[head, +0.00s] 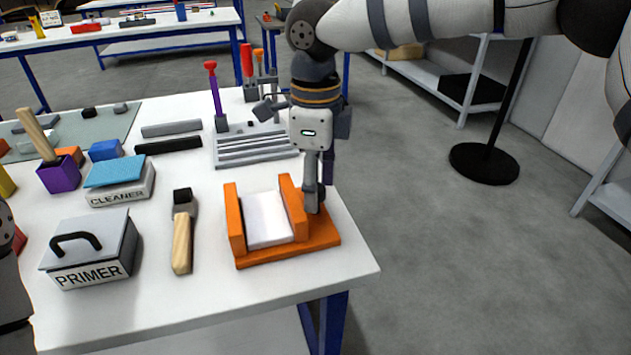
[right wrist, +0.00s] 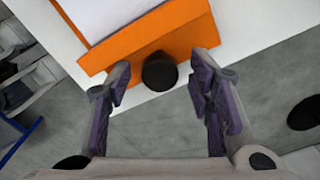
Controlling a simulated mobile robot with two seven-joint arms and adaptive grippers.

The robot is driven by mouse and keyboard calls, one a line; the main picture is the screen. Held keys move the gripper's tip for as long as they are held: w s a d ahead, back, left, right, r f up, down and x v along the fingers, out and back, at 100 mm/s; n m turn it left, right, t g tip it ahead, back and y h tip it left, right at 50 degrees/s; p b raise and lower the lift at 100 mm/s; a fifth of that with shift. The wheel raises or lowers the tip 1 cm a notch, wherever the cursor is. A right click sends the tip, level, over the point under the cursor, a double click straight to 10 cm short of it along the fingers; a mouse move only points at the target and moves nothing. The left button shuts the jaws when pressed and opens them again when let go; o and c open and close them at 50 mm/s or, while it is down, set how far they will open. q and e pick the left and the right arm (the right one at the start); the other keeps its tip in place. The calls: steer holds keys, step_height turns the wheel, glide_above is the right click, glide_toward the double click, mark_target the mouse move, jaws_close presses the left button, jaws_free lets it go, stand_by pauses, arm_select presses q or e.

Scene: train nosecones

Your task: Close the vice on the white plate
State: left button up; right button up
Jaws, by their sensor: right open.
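The orange vice (head: 285,254) sits near the front right corner of the white table. The white plate (head: 266,222) lies between its left and right upright jaws; I cannot tell whether the right jaw touches it. The plate also shows in part in the right wrist view (right wrist: 95,15), behind the orange jaw (right wrist: 155,38). A dark round knob (right wrist: 160,72) sticks out from the vice's outer side. My right gripper (right wrist: 161,85) is open, with one finger on each side of the knob and gaps to it. In the head view the right gripper (head: 314,205) hangs at the vice's right side. My left gripper's fingers are not visible.
A wooden-handled brush (head: 183,232) lies left of the vice. The primer box (head: 92,252) and cleaner box (head: 120,182) stand farther left. A grey slotted rack (head: 255,147) with tools is behind. The table's right edge is close to the vice, with open floor beyond.

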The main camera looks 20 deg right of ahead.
step_height(320, 180, up, 12)
stand_by(0.3)
